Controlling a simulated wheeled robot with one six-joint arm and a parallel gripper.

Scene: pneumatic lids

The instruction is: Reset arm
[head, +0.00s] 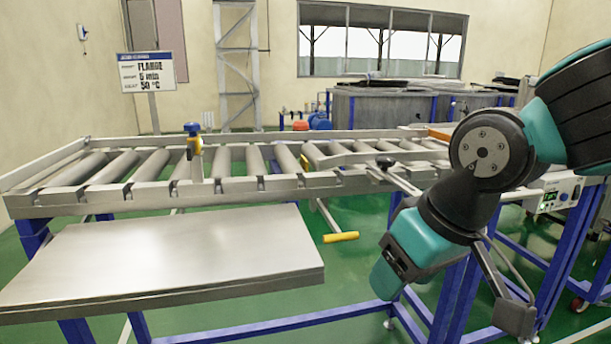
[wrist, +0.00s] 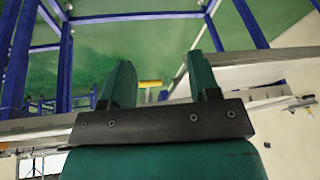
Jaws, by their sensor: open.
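My arm hangs in the right half of the head view, its teal and dark grey links in front of the roller conveyor's right part. In the wrist view my gripper (wrist: 160,65) shows two teal fingers on a dark bar. They stand apart, with nothing held between them. A yellow handle (wrist: 151,84) shows beyond the gap between the fingers. The same yellow handle (head: 341,237) hangs below the conveyor in the head view, left of my arm and apart from it.
The roller conveyor (head: 100,198) runs across the head view, with a flat metal table (head: 180,255) before it. A blue-topped yellow valve (head: 193,140) stands at the conveyor. A sign (head: 146,70) and a control box (head: 553,199) also show. Green floor lies below.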

